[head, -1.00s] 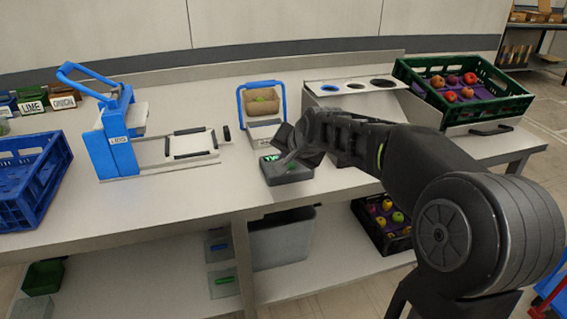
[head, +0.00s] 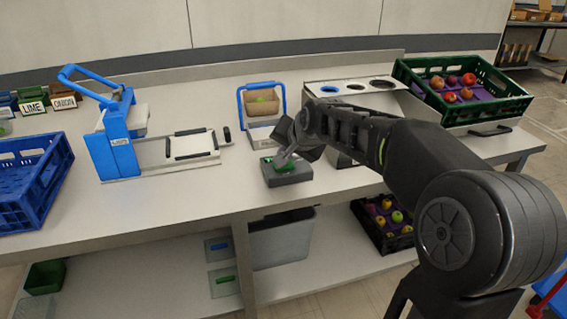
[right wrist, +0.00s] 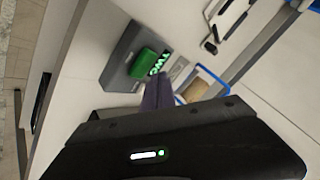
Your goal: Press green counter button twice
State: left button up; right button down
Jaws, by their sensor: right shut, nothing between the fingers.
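The green button (head: 287,167) sits on top of a dark grey box (head: 289,179) on the counter. The button also shows in the right wrist view (right wrist: 148,63), next to a green "TWO" label (right wrist: 165,66). My right gripper (head: 283,158) is shut and empty, pointing down at the far side of the box, close to the button. In the right wrist view, its fingers (right wrist: 158,95) appear beside the button on the label side. I cannot tell whether the fingertips touch the box. In the head view the gripper hides the label. My left gripper is not in view.
A blue press-like device (head: 122,157) and blue crate (head: 62,180) are to the left. A green crate of fruit (head: 510,107) is at the right. Counter left of the box is clear.

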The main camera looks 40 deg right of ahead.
jog(key=shift+r+p, duration=1.3)
jog(key=shift+r, duration=1)
